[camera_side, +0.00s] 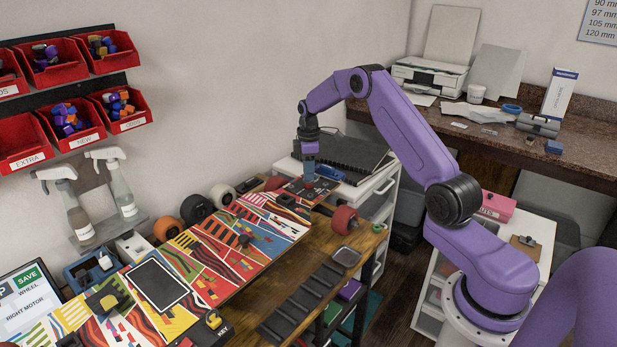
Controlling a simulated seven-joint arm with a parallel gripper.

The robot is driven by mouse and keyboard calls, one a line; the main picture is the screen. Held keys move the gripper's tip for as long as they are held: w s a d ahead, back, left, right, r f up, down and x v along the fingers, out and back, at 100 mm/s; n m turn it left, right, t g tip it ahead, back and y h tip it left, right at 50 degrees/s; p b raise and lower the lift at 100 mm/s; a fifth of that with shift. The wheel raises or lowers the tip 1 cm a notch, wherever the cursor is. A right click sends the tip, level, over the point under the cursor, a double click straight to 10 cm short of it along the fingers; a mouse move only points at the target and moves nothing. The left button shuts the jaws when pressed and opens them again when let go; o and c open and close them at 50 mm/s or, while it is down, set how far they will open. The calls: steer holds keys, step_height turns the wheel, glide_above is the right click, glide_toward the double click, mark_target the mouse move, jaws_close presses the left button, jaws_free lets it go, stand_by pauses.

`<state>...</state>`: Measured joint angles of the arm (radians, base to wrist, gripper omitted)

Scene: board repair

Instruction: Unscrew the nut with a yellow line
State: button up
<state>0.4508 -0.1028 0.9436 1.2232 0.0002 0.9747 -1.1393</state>
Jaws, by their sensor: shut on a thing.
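The colourful skateboard deck (190,262) lies on the wooden bench, running from lower left to upper right. My gripper (310,181) points straight down at the far right end of the board, beside the dark truck parts there. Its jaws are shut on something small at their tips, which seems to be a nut. The thing held is mostly hidden by the fingers and too small to make out. I cannot see a yellow line on any nut in this view.
A red wheel (344,219) stands on the bench right of the board. An orange wheel (167,229), a black wheel (196,209) and a white wheel (222,195) line its back edge. A dark slotted rack (301,305) lies in front. Red bins (70,125) hang on the wall.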

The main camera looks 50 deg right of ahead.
steer(key=o, duration=1)
steer(key=shift+c, duration=1.3)
steer(key=m, duration=0.3)
steer(key=shift+m, duration=1.3)
steer(key=shift+m, duration=1.1)
steer(key=m, duration=0.3)
steer(key=shift+m, duration=0.3)
